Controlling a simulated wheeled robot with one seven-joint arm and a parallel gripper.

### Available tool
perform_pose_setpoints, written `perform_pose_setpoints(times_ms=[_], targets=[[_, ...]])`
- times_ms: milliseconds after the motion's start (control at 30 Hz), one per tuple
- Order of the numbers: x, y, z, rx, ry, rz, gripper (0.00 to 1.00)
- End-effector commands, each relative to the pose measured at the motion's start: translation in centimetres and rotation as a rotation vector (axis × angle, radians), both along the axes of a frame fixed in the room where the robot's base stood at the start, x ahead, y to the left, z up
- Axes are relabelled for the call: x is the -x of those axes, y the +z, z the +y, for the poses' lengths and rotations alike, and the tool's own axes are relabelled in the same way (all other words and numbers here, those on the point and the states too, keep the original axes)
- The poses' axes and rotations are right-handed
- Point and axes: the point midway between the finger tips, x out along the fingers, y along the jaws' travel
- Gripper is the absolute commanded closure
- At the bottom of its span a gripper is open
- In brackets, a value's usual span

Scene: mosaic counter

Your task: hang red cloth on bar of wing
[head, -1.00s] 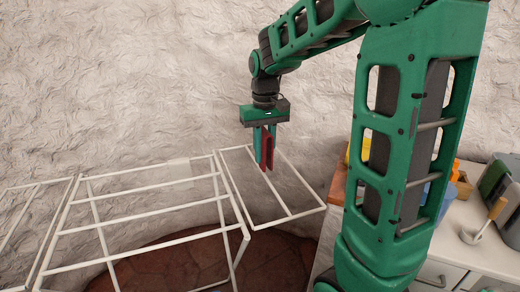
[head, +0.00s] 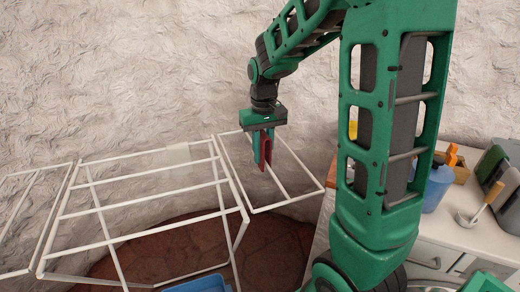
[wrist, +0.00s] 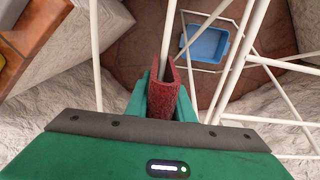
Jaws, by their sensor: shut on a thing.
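My gripper (head: 263,163) is shut on the red cloth (head: 269,152), which hangs as a narrow folded strip between the green fingers. The white wing (head: 290,201) is the right side panel of the drying rack, with a middle bar (head: 281,186). In the head view, my gripper and the cloth overlap the wing's far part, close to the middle bar. In the wrist view, the cloth (wrist: 163,99) shows as a U-shaped fold, and a white bar (wrist: 168,42) runs up to it. I cannot tell whether the cloth touches the bar.
The drying rack's main frame (head: 148,206) spreads left of the wing, with another panel at far left. A blue basin (wrist: 206,43) sits on the brown floor below. A counter (head: 455,237) with a blue container stands at the right. The rough wall is behind.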

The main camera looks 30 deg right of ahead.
Motion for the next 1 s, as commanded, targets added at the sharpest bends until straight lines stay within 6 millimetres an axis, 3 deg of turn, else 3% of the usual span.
perform_pose_setpoints(times_ms=[1000], targets=[[0.1,-6.1,0.0,0.0,0.0,0.002,1.0]])
